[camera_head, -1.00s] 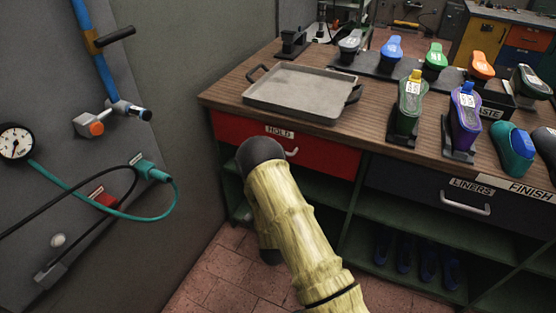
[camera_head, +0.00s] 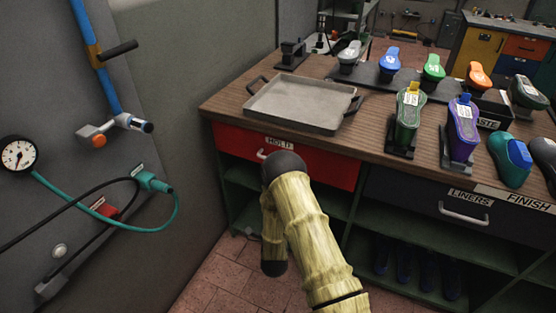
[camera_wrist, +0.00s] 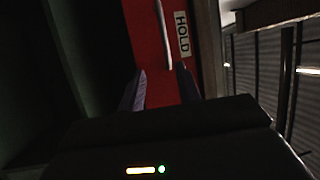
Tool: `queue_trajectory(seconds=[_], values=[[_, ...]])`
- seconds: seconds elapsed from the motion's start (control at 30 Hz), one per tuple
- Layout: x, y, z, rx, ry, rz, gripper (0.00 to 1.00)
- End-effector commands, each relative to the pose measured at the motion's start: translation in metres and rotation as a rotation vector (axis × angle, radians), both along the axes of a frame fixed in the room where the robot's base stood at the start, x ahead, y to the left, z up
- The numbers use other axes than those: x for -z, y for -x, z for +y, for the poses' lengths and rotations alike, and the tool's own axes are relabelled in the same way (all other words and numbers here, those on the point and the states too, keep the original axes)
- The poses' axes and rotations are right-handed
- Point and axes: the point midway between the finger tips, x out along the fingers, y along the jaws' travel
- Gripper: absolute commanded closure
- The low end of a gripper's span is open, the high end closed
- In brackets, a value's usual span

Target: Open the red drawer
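The red drawer (camera_head: 335,166) is shut under the left part of the bench top, with a "HOLD" label on its front. Its pale handle (camera_head: 262,154) is partly hidden behind my arm in the head view. In the wrist view the red drawer front (camera_wrist: 145,30) runs upright and the handle (camera_wrist: 163,35) is a light bar beside the label. My gripper (camera_wrist: 161,80) is open, its two fingers apart and pointing at the drawer front. The handle lies ahead, roughly in line with the gap, and I see no grip on it. The head view hides my gripper behind the arm.
A grey tray (camera_head: 300,103) sits on the bench above the drawer. A dark "LINERS" drawer (camera_head: 420,192) is to the right, with open shelves below. A wall panel with a gauge (camera_head: 18,155) and hoses stands at left. Several shoe forms stand on the bench.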

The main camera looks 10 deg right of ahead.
Motion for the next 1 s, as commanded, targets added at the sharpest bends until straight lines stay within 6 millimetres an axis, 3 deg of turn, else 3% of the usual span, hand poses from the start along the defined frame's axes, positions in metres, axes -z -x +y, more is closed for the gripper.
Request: queue_trajectory(seconds=[0.27,1.0], values=[[-0.012,-0.013,-0.007,0.014,-0.004,-0.021,0.66],[-0.031,-0.135,-0.034,0.011,0.0,-0.023,0.66]])
